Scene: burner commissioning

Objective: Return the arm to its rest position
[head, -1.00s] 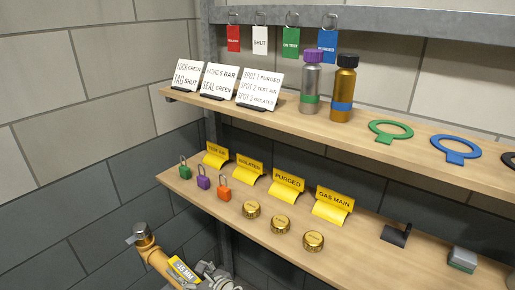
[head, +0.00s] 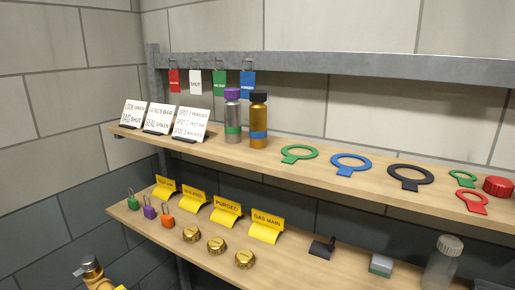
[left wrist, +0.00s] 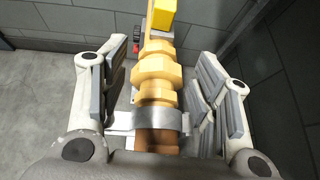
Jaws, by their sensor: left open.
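My left gripper (left wrist: 160,80) shows only in the left wrist view. Its two grey-padded fingers are spread wide, one on each side of a brass-yellow pipe fitting (left wrist: 155,80). Gaps show between the pads and the fitting, and I see no grip on it. A silvery band (left wrist: 150,125) crosses the fitting close to the palm. In the head view, a yellow pipe (head: 100,283) with a grey end (head: 90,267) shows at the bottom left. Neither gripper shows in the head view, and my right arm is in no frame.
An upper shelf (head: 300,175) holds cards, two bottles and several coloured rings. A lower shelf (head: 150,228) holds padlocks, yellow labels, brass caps and a clear jar (head: 443,262). Tags hang from a grey rail (head: 330,65). Grey block walls stand close by.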

